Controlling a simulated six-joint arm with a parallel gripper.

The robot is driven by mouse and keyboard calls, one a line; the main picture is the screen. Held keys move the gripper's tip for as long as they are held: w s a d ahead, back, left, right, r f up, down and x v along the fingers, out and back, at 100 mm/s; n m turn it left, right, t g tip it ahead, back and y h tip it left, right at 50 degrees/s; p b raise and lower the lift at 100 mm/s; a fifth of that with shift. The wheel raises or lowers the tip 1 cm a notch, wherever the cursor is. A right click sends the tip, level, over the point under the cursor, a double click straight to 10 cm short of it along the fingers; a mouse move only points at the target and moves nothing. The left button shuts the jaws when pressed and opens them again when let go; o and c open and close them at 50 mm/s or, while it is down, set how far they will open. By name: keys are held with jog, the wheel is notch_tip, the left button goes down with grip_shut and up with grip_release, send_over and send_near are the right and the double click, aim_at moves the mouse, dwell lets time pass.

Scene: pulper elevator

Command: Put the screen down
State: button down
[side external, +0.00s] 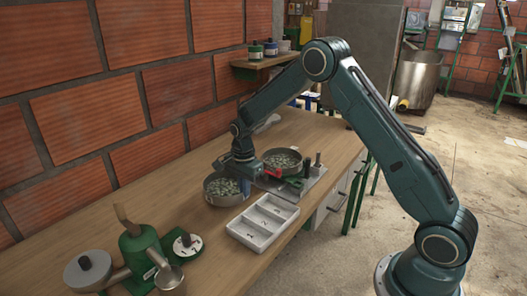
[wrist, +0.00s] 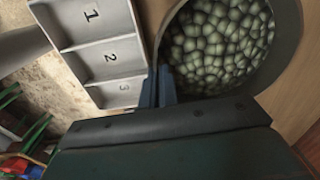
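A round, dark-rimmed screen (side external: 222,188) full of pale green beans is at the middle of the bench, beside my gripper. It fills the upper right of the wrist view (wrist: 217,45). My gripper (side external: 241,186) points down at its right rim. In the wrist view the two bluish fingers (wrist: 160,88) are close together on the rim, and I take them as shut on it. Whether the screen touches the bench or hangs just above it is hard to tell. A second round pan of beans (side external: 282,160) is on the grey stand behind my gripper.
A grey tray with compartments numbered 1, 2 and 3 (side external: 263,221) lies in front of the screen and shows in the wrist view (wrist: 103,50). A green pulper (side external: 140,250) and a numbered round weight (side external: 187,245) stand at front left. Bare bench lies left of the screen.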

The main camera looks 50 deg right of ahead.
jog(key=shift+f, duration=1.8)
jog(key=shift+f, duration=0.1)
jog(key=c, duration=2)
grip_release()
jog(key=shift+o, duration=0.2)
notch_tip(320, 180, up, 12)
jog(key=shift+f, duration=0.25)
jog(key=shift+r, duration=0.35)
